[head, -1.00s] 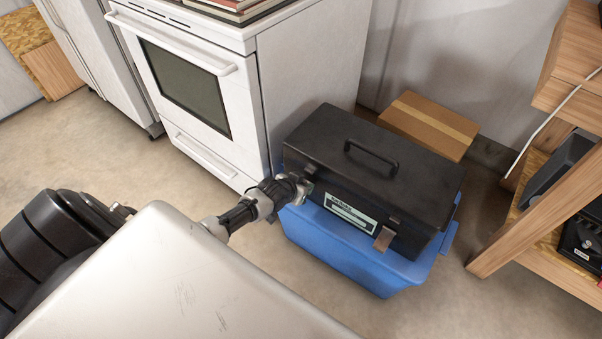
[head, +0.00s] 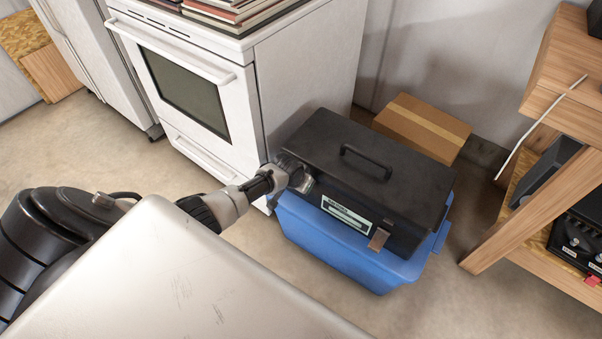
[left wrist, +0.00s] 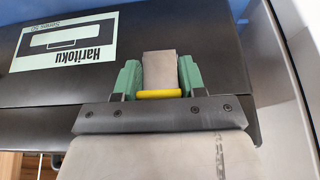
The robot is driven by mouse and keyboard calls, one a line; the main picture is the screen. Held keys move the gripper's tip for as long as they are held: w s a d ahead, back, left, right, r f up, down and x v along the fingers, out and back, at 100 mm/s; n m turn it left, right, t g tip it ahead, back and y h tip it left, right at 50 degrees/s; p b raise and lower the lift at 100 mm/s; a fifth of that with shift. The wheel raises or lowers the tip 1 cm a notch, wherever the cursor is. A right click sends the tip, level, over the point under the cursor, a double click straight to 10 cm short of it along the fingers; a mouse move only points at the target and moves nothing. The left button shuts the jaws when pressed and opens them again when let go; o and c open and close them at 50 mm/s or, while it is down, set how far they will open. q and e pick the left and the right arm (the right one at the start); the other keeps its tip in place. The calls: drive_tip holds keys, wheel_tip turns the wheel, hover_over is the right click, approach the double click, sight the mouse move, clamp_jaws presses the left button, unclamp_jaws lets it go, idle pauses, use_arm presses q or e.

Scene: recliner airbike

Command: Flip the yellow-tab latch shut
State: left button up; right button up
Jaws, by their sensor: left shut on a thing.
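A black toolbox (head: 350,165) with a handle on its closed lid sits on a blue bin. My left gripper (head: 303,182) is at the left part of its front, near the lid edge. In the left wrist view, the green fingers of my left gripper (left wrist: 158,80) stand on both sides of a grey latch plate (left wrist: 159,66). The latch's yellow tab (left wrist: 160,94) lies across between the fingers, and they are shut on it. The head view does not show this latch clearly, as the gripper covers it. My right gripper is not in view.
A second latch (head: 379,238) hangs on the right of the toolbox front, beyond a pale label (head: 346,213). The blue bin (head: 350,255) is below. A white stove (head: 205,95) stands close at left, a cardboard box (head: 422,125) behind, a wooden bench (head: 535,205) at right.

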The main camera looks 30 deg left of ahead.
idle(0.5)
use_arm(q)
drive_tip(key=o, duration=0.9)
drive_tip(key=shift+s+r+p, duration=0.15)
drive_tip(key=shift+r+p, duration=0.25)
drive_tip(key=shift+r, duration=0.15)
drive_tip(key=p+v, duration=0.3)
drive_tip(key=v, duration=0.6)
drive_tip(key=shift+s+r+p, duration=0.1)
drive_tip(key=shift+r+p, duration=0.2)
drive_tip(key=shift+f, duration=0.1)
